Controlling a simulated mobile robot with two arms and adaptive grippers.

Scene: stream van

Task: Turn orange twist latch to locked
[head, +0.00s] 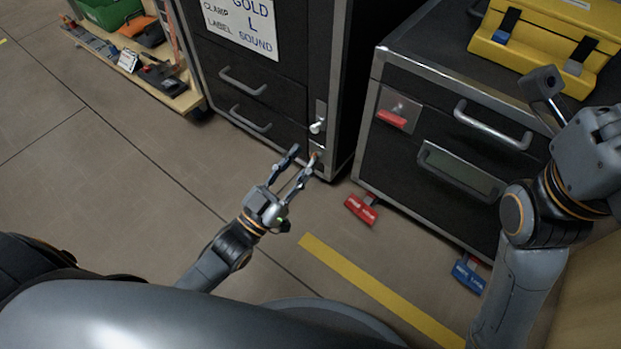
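A small orange spot, which looks like the orange twist latch (315,156), shows on a metal plate low at the right front edge of the tall black case (285,75). It is partly hidden behind my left gripper, so its angle cannot be told. My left gripper (304,156) has its fingers apart and empty, with one fingertip close in front of the orange spot. I cannot tell whether they touch. A second latch with a pale knob (317,127) sits just above. My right gripper (545,86) is at the upper right, partly in view, beside the other case.
A second black case (440,125) with a red latch (391,118) and a handle stands right, a yellow toolbox (550,35) on top. A red tag (362,209) and a blue tag (468,273) lie low before it. Open floor (120,190) spreads left.

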